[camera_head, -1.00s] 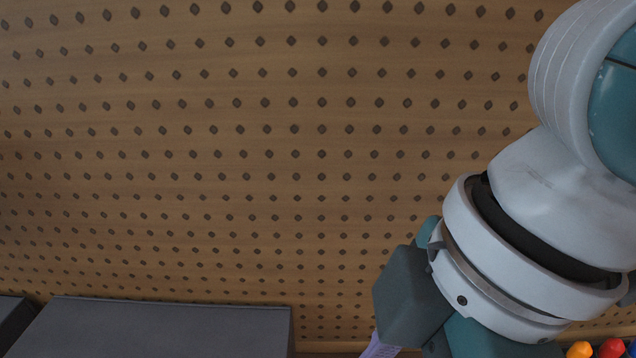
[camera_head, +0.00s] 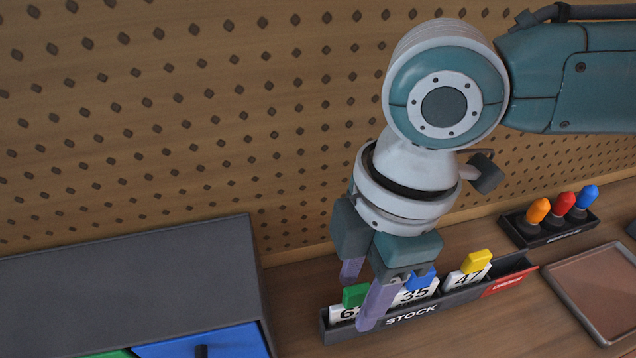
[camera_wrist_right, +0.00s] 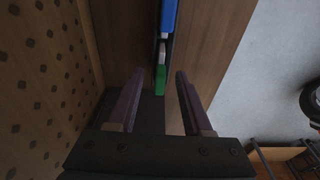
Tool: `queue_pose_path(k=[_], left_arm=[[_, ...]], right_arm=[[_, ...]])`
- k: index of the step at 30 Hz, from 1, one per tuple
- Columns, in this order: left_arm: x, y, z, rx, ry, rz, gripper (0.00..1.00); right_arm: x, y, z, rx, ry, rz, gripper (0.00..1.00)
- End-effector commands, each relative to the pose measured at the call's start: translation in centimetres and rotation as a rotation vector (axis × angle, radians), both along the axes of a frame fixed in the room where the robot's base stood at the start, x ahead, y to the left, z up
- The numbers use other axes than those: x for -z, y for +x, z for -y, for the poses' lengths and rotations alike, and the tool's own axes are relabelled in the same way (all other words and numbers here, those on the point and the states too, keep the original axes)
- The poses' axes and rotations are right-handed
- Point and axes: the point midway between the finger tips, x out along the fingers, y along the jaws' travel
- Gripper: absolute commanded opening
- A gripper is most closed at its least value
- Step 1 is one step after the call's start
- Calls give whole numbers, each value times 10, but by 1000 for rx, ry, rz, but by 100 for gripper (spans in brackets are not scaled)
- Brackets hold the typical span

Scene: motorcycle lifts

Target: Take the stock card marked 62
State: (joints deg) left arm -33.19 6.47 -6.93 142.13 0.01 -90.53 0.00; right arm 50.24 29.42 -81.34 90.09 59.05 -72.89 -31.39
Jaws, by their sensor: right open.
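The black STOCK rack (camera_head: 412,316) stands on the wooden bench and holds upright white cards with coloured tabs. The leftmost card (camera_head: 343,313) has a green tab; its number starts with 6 and its second digit is covered by my finger. My right gripper (camera_head: 363,292) is open around the green tab from above, one finger on each side. In the right wrist view the green tab (camera_wrist_right: 160,79) lies between the open fingers (camera_wrist_right: 158,96), apart from both. I cannot tell how deep the fingers reach. My left gripper is not in view.
Card 35 (camera_head: 413,295) with a blue tab and card 47 (camera_head: 467,279) with a yellow tab stand to the right. A grey cabinet (camera_head: 130,270) is at left, a pegboard (camera_head: 200,130) behind. A brown tray (camera_head: 600,285) and a holder (camera_head: 552,228) with coloured knobs are at right.

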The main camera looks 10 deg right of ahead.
Motion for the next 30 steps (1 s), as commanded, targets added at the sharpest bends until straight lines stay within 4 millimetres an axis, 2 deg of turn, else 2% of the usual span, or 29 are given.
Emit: queue_pose_path(k=[3,10,23,30], left_arm=[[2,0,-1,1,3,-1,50],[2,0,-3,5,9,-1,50],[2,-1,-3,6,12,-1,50],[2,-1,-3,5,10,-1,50]], right_arm=[[11,-1,-1,1,-1,-2,50],[11,-1,-1,0,0,0,50],[11,-1,-1,0,0,0,2],[11,-1,-1,0,0,0,0]])
